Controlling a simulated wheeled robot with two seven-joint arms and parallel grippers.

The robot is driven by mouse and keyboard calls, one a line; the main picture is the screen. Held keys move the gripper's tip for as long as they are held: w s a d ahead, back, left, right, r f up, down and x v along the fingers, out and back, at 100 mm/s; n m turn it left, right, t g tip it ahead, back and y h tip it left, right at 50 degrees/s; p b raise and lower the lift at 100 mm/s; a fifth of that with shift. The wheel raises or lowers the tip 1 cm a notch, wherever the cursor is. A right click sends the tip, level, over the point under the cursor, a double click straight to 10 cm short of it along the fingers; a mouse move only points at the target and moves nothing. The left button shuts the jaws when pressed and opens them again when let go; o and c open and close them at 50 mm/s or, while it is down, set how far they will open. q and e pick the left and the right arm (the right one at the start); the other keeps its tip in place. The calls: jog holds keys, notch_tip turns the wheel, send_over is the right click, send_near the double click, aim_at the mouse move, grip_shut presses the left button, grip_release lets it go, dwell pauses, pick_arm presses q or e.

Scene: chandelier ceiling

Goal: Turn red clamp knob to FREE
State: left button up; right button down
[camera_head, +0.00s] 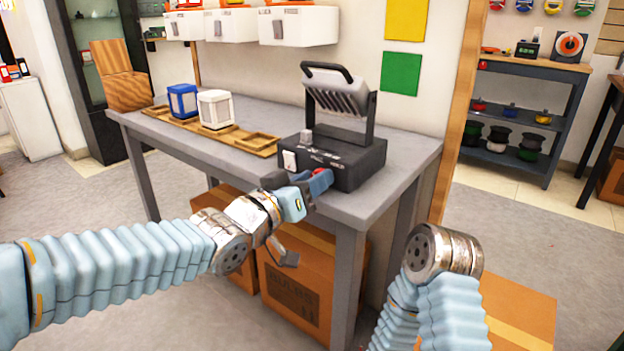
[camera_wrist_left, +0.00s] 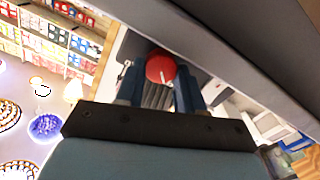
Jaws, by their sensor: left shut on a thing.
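A dark grey clamp unit (camera_head: 350,163) stands on the near right part of the grey table in the head view, with a ribbed light block and black handle on top. Its red clamp knob (camera_head: 320,171) is on the front face, mostly hidden by my left gripper (camera_head: 318,182). In the left wrist view, the round red knob (camera_wrist_left: 160,68) sits between the two blue fingers of my left gripper (camera_wrist_left: 158,80), which is shut on it. A small white mark shows on the knob. Lettering on the unit is too small to read surely. My right gripper is out of view.
The grey table (camera_head: 397,180) holds a wooden tray (camera_head: 262,141) with a blue cube (camera_head: 183,101) and a white cube (camera_head: 215,109). Cardboard boxes (camera_head: 298,290) stand beneath it. My right forearm is low at the right, apart from the table.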

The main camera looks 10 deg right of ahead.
pick_arm(q)
jog(key=shift+n, duration=0.4)
jog(key=o, duration=0.8)
jog(key=shift+c, duration=0.2)
jog(key=v, duration=1.3)
jog(key=shift+s+a+p, duration=0.25)
jog(key=shift+a+p, duration=0.05)
jog(key=shift+p, duration=0.1)
jog(key=shift+f, duration=0.1)
